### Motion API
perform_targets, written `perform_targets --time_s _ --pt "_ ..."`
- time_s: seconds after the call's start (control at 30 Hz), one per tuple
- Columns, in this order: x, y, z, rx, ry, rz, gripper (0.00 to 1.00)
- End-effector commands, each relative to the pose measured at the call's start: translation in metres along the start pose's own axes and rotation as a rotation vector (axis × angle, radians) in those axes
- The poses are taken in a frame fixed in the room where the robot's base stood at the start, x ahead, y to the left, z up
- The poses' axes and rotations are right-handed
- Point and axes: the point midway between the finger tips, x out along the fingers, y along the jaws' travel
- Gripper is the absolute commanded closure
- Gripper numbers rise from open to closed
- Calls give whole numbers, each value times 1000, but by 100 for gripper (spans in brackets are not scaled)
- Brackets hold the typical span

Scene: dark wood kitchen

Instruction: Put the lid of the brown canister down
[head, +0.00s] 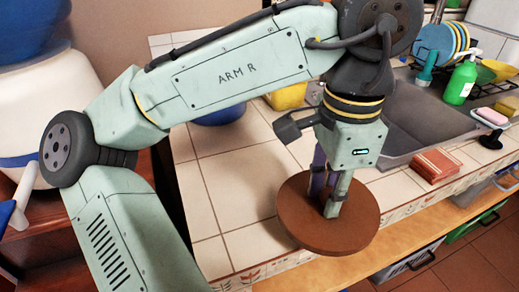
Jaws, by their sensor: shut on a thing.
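The lid (365,228) is a brown, flat, round disc at the front edge of the tiled counter. My gripper (325,203) points down at the middle of the lid and is shut on it; the fingers hide the part they hold. The lid looks about level and overlaps the counter's front edge in the picture. I cannot tell whether it touches the counter or hangs just above it. No brown canister body can be made out.
Bare tiles (222,175) lie left of the lid. A red-brown block (436,165) lies to its right, before the sink (425,120). A blue bowl (218,112) and a yellow container (290,97) stand behind. A green bottle (460,82) stands by the sink.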

Motion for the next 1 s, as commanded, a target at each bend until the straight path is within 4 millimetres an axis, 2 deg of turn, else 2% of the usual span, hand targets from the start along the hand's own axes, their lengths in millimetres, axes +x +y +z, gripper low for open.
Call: perform_targets --time_s 0.17,0.6,0.8,1.0 --pt "0 -22 14 -8 2 4 95" --pt "11 -117 73 -6 1 3 95" --pt "15 -135 83 -2 0 1 95" --pt "33 -136 84 0 1 3 95"
